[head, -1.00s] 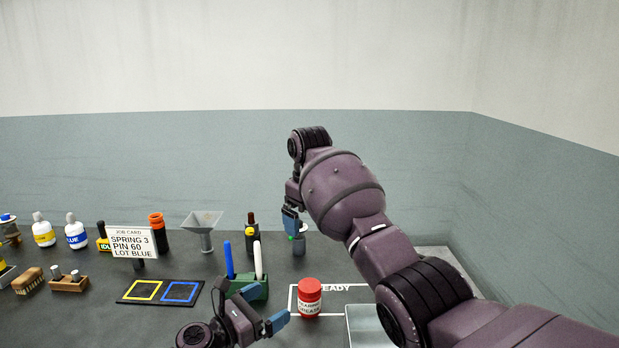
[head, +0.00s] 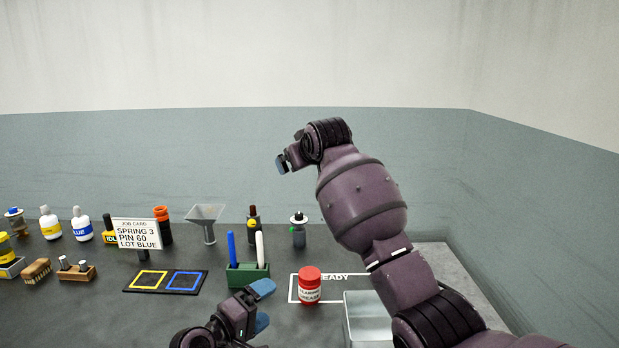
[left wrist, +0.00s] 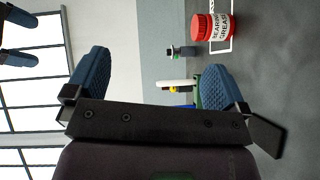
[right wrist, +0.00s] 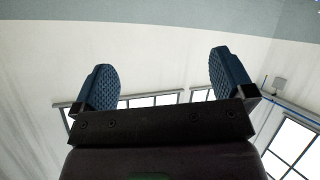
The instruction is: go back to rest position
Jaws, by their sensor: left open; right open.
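My left gripper (head: 264,306) is low in the head view, in front of the green holder and left of the red jar, open and empty. Its two blue fingers are wide apart in the left wrist view (left wrist: 150,95). My right gripper (head: 284,164) is raised high, against the wall above the back of the bench. In the right wrist view (right wrist: 165,85) its fingers are apart with nothing between them, facing wall and windows. A red jar labelled bearing grease (head: 309,287) stands upright inside the white outlined READY area (head: 345,277), touched by neither gripper.
A green holder (head: 247,276) with a blue and a white stick stands mid-bench. A clear tray (head: 366,322) is right of the jar. A black dropper bottle (head: 298,232), funnel (head: 206,220), job card (head: 138,234) and marked pad (head: 165,281) stand farther back or left.

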